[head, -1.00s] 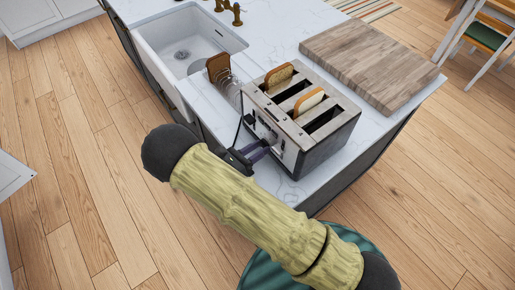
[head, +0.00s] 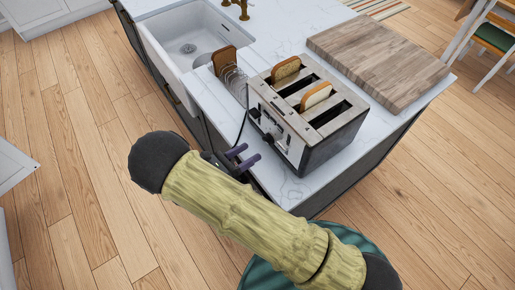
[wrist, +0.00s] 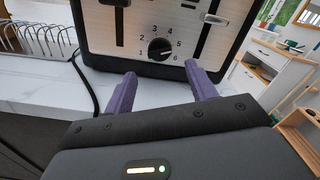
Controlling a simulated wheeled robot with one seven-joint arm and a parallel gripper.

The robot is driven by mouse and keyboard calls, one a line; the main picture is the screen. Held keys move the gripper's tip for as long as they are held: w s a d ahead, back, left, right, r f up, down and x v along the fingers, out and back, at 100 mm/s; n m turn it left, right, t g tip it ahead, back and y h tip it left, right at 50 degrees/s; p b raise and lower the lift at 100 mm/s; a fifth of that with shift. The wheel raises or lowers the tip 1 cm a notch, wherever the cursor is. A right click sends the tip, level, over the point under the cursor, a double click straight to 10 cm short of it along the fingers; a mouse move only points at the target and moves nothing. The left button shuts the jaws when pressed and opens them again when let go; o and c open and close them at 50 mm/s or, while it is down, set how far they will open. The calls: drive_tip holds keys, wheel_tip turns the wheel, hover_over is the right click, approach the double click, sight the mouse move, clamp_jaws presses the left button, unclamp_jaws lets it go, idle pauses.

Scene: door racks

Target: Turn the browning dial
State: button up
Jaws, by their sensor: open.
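The toaster (head: 308,118) stands on the white counter, a metal four-slot type with bread slices showing in two slots. In the wrist view its browning dial (wrist: 160,49) is a round black knob with numbers up to 6 around it, low on the front panel. My gripper (head: 243,157) is open, its two purple fingers apart and empty. In the wrist view the gripper (wrist: 160,82) points at the panel, with the dial ahead of and between the fingertips. The fingers are apart from the toaster in the head view.
A wire rack (head: 233,79) with a bread slice stands left of the toaster, near the sink (head: 190,45). A wooden board (head: 378,60) lies behind it to the right. A black cord (wrist: 88,82) runs beside the toaster. The counter's front edge lies below my gripper.

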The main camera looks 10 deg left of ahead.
drive_tip(key=b+v, duration=0.3)
drive_tip(key=v, duration=0.8)
drive_tip(key=shift+a, duration=0.2)
